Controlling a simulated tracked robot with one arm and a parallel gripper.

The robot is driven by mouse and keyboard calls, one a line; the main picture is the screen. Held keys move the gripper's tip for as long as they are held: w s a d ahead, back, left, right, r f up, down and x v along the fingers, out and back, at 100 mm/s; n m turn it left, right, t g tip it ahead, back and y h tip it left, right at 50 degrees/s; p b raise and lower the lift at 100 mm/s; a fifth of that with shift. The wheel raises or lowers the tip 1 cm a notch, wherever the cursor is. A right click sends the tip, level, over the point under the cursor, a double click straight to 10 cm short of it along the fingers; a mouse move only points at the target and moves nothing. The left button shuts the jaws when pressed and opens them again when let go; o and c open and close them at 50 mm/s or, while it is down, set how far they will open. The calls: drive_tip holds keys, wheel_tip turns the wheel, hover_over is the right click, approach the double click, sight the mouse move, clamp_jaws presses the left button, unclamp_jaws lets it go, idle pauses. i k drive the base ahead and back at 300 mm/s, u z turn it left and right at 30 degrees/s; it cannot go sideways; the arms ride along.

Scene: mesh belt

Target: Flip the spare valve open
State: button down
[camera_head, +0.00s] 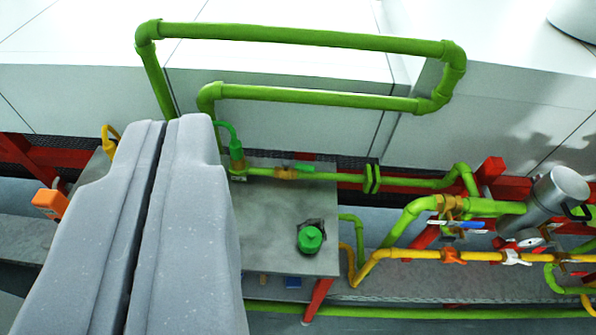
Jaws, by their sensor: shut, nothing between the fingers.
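My gripper (165,124) fills the lower left of the view. Its two grey fingers lie side by side, shut and empty, with only a dark seam between them. They hide part of the bench and pipes behind. Several valves show to the right, apart from the fingers; I cannot tell which is the spare valve. A brass valve with a green handle (287,172) sits on the green pipe at the bench's back edge. A valve with a blue lever (470,225) is at the right. An orange valve handle (455,256) and a white one (513,257) sit on the yellow pipe.
A grey bench (275,225) carries a green-capped fitting (311,239). Green pipe loops (300,36) rise above it before white panels. A yellow pipe (400,253), a metal cylinder (560,188) and red frame parts (490,170) crowd the right. An orange box (50,204) is far left.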

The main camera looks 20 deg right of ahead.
sight(286, 163)
drive_tip(key=i, duration=0.95)
